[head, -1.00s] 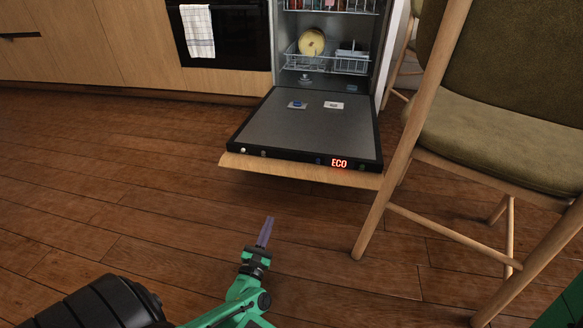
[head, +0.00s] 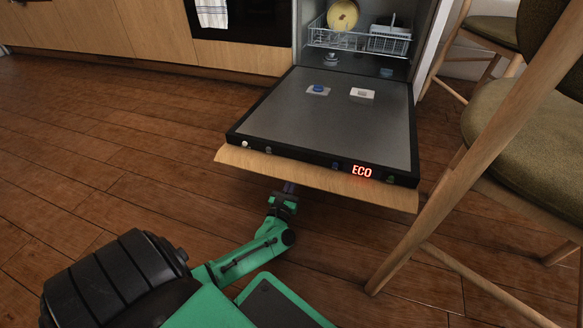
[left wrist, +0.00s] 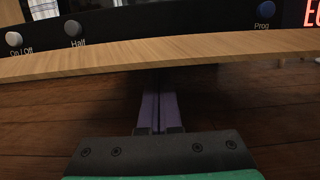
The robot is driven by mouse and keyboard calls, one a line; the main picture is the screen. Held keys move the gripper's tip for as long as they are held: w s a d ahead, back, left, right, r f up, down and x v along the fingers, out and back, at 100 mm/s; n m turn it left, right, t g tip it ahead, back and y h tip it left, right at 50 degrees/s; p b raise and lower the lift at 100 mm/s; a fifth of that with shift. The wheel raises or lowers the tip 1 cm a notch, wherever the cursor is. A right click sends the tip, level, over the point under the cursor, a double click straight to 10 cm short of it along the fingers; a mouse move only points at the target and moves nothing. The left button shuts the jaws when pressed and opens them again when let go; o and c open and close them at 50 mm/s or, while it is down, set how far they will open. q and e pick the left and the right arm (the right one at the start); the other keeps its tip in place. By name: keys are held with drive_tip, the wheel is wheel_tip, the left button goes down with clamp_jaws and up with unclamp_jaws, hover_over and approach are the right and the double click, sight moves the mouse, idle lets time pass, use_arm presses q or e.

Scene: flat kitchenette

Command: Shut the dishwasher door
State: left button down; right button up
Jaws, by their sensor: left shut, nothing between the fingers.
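The dishwasher door (head: 330,116) is folded down, open, about level, with its wooden front panel facing down and an ECO display on its near edge. Its lower rack (head: 362,38) inside the dishwasher holds a yellow plate and other dishes. My left gripper (head: 289,187) is shut and empty, its tips reaching under the door's near edge. In the left wrist view, the shut purple fingers (left wrist: 158,112) point in beneath the wooden edge (left wrist: 170,56), and their far ends are hidden by it. I cannot tell whether they touch the panel. My right gripper is not in view.
A wooden chair (head: 540,135) with an olive seat stands close on the right of the door, one leg near its right front corner. An oven with a towel (head: 212,12) is at the back. The floor on the left is clear.

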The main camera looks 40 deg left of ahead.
use_arm(q)
drive_tip(key=shift+b+x, duration=0.35)
drive_tip(key=shift+x, duration=1.35)
